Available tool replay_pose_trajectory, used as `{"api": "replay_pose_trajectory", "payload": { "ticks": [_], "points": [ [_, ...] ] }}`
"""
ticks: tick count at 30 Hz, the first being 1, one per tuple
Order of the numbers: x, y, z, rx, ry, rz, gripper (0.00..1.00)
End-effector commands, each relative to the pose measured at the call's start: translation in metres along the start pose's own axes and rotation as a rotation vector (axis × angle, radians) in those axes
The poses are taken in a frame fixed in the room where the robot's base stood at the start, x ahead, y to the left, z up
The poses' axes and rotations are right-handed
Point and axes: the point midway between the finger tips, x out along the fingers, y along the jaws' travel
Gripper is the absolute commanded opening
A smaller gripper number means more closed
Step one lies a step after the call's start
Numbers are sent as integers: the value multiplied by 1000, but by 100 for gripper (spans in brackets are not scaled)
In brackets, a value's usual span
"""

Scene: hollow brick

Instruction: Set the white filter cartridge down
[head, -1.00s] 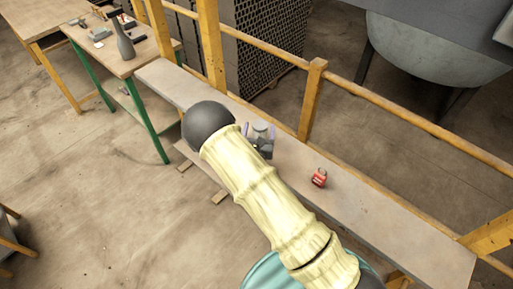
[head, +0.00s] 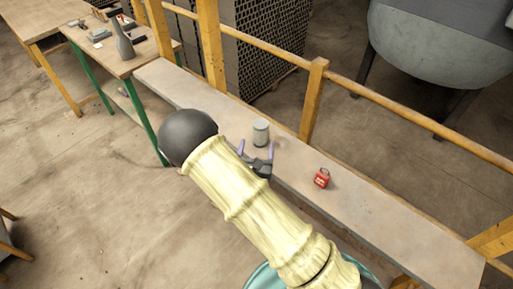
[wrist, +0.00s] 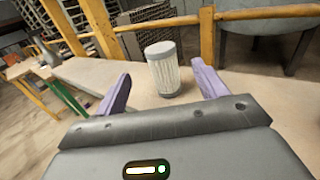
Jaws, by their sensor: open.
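The white filter cartridge (head: 261,132) stands upright on the long bench (head: 385,215), a pale ribbed cylinder with a grey top. It also shows in the wrist view (wrist: 163,69), upright beyond and between my fingertips. My gripper (head: 256,150) is open, with its two purple fingers apart and nothing between them. In the wrist view my gripper (wrist: 160,85) points at the cartridge, which is clear of both fingers. My arm covers part of the bench in the head view.
A red padlock-like object (head: 322,178) lies on the bench to the right of the cartridge. A yellow railing (head: 395,101) runs along the bench's far side. A green-legged table (head: 115,55) holding a grey bottle stands at the upper left.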

Motion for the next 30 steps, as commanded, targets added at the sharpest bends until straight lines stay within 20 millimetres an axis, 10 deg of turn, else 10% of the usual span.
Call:
{"api": "replay_pose_trajectory", "payload": {
  "ticks": [11,20,30],
  "points": [
    [3,-10,4,8,0,-42,71],
    [-4,-139,42,168,53,-611,71],
    [-100,-250,49,620,196,-1358,71]
  ]
}}
